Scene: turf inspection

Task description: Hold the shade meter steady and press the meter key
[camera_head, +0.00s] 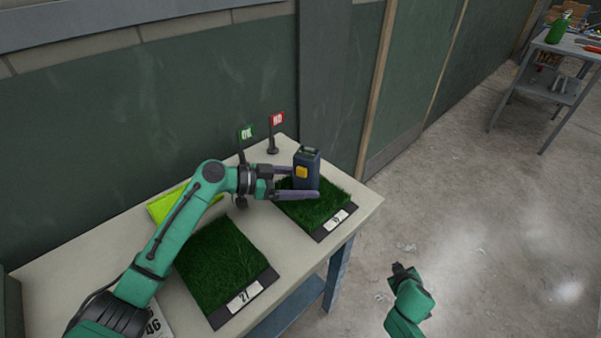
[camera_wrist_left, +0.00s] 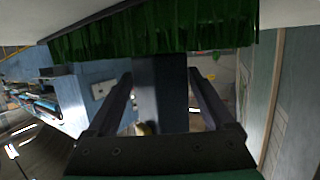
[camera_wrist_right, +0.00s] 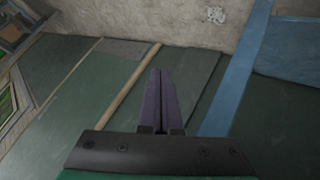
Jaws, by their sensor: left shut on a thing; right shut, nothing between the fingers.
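The shade meter (camera_head: 308,171) is a dark blue upright box with a yellow key (camera_head: 301,171) on its front. It stands on the far turf sample (camera_head: 327,208), the one with a label reading 15 or similar. My left gripper (camera_head: 297,183) reaches in from the left with one finger on each side of the meter's lower part. In the left wrist view the meter body (camera_wrist_left: 160,90) shows between the two fingers. My right gripper (camera_wrist_right: 161,100) is shut and empty, with its fingers together. In the head view the right arm (camera_head: 408,295) is low, off the table's right side.
A nearer turf sample (camera_head: 217,262) labelled 27 lies on the pale table (camera_head: 93,262). A green OK flag (camera_head: 246,133) and a red flag (camera_head: 277,119) stand behind the meter. A yellow-green item (camera_head: 168,203) lies at the back. A grey shelf unit (camera_head: 556,75) stands far right.

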